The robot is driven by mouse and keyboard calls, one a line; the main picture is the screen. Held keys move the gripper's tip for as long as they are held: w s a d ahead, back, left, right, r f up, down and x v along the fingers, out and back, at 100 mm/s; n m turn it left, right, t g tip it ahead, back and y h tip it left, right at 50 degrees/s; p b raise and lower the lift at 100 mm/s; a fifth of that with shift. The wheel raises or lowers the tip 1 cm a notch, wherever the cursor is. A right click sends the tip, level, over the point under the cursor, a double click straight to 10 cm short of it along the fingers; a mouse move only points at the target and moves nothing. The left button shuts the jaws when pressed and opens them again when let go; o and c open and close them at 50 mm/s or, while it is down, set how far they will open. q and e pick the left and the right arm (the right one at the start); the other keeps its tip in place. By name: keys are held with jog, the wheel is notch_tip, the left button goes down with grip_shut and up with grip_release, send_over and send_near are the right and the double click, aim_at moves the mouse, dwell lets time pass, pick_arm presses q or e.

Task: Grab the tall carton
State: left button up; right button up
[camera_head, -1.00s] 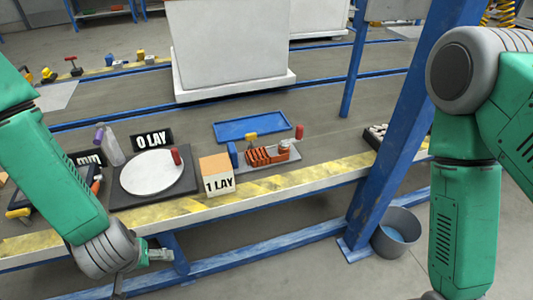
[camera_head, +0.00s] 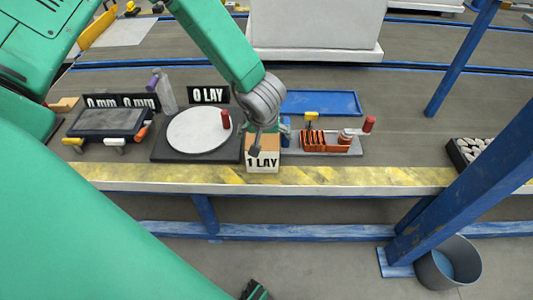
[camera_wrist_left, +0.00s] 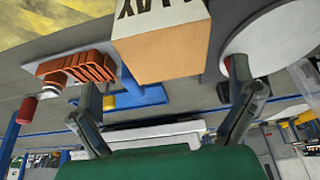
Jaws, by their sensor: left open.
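The carton (camera_head: 263,164) is a box with pale sides, an orange-brown top and the print "1 LAY". It stands upright near the bench's front edge. My left gripper (camera_head: 269,141) is over the carton's top, with its fingers spread and partly covering it. In the left wrist view the carton (camera_wrist_left: 165,48) lies between the lines of the two open fingers of the gripper (camera_wrist_left: 172,100), toward the top of the picture. Nothing is held. I cannot tell whether a finger touches the carton.
A round white plate (camera_head: 190,131) on a dark base stands close left of the carton. An orange rack (camera_head: 322,142) is close right, and a blue tray (camera_head: 320,103) lies behind. A blue post (camera_head: 480,175) and a bucket (camera_head: 448,264) are at the right.

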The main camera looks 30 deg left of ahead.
aim_at(262, 139)
pick_arm(q)
jog(key=shift+w+a+f, duration=0.1)
jog(key=shift+a+f, duration=0.35)
jog(key=b+x, duration=0.2)
jog(key=x, duration=0.3)
jog(key=shift+a, duration=0.1)
jog(key=shift+d+r, duration=0.2)
jog(key=shift+d, duration=0.1)
jog(key=shift+c, duration=0.5)
jog(key=c, duration=1.2)
jog(key=shift+o, duration=0.2)
jog(key=shift+a, duration=0.2)
